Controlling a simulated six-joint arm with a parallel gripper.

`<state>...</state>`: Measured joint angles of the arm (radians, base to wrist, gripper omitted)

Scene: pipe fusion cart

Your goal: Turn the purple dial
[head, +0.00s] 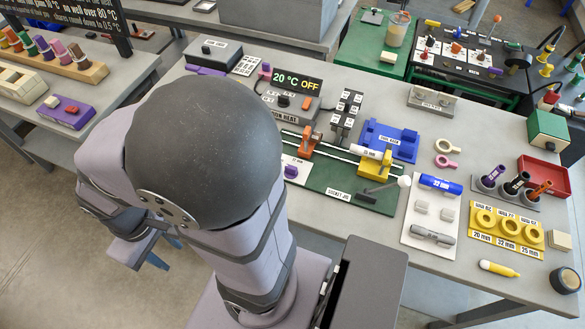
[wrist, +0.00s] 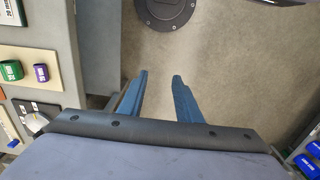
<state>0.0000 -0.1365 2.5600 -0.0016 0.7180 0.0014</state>
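A small purple knob (head: 291,171) stands on a white plate at the left end of the green socket jig (head: 340,190) in the head view; it looks like the purple dial. My dark rounded arm joint stands just left of it and hides part of the bench there. My gripper (wrist: 160,75) shows in the wrist view with its two blue fingers apart and nothing between them. It points at the bare floor, away from the bench top. In the head view its blue fingers (head: 158,262) show low at the left, far from the knob. The wrist view does not show the knob.
An orange clamp (head: 306,140), a white pipe (head: 365,151) and a yellow clamp (head: 376,163) sit beside the knob. A heater box reading "20 °C OFF" (head: 298,84) stands behind. Another purple piece (head: 265,70) is near it. A side bench (head: 125,85) stands left.

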